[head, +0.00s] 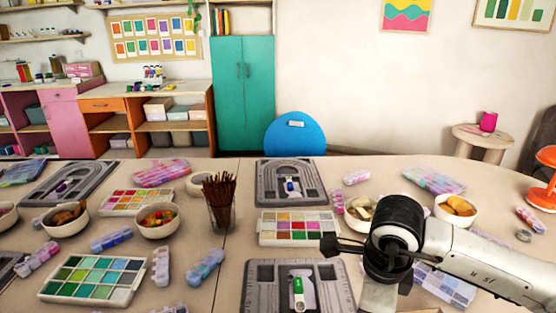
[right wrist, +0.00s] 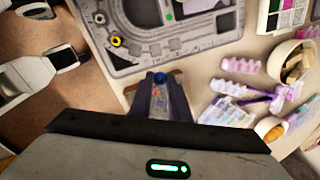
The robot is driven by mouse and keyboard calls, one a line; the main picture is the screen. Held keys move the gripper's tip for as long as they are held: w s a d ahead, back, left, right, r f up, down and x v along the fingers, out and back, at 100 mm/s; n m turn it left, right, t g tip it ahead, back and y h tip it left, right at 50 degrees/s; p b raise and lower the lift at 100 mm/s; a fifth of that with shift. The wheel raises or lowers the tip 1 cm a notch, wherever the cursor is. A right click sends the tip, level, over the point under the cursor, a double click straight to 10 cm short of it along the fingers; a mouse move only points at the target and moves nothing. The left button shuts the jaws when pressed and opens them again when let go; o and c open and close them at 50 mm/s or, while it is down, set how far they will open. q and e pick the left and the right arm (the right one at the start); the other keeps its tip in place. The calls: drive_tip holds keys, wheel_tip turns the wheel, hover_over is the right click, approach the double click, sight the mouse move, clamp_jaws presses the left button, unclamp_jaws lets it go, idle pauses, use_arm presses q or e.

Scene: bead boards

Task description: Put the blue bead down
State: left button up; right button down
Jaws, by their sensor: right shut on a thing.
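A small blue bead (right wrist: 160,77) sits at the tips of my right gripper (right wrist: 160,84) in the right wrist view. The gripper is shut on it, just off the near edge of a grey bead board (right wrist: 190,52) with curved grooves. That board (head: 255,290) is at the bottom of the head view. There my right arm comes in from the right; the fingertips and held bead cannot be made out. A yellow bead (right wrist: 115,41) lies at the board's left corner. A green piece (head: 298,290) lies in its middle.
A colour palette tray (head: 263,241) lies behind the board, with a second grey board (head: 263,199) beyond it. A cup of brown sticks (head: 221,213) stands to the left. Bowls (right wrist: 277,62) and clear bead boxes (right wrist: 228,112) are to the right.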

drive_tip(key=s+d+r+n+g+y, duration=0.1)
drive_tip(key=s+n, duration=0.3)
drive_tip(key=n, duration=0.7)
drive_tip(key=s+d+r+n+g+y, duration=0.1)
drive_tip(key=s+d+r+n+y, duration=0.1)
drive_tip(key=n, duration=0.9)
drive_tip(key=s+r, duration=0.1)
drive_tip(key=s, duration=0.1)
drive_tip(key=shift+s+d+r+n, duration=0.2)
drive_tip(key=shift+s+d+n, duration=0.1)
drive_tip(key=shift+s, duration=0.05)
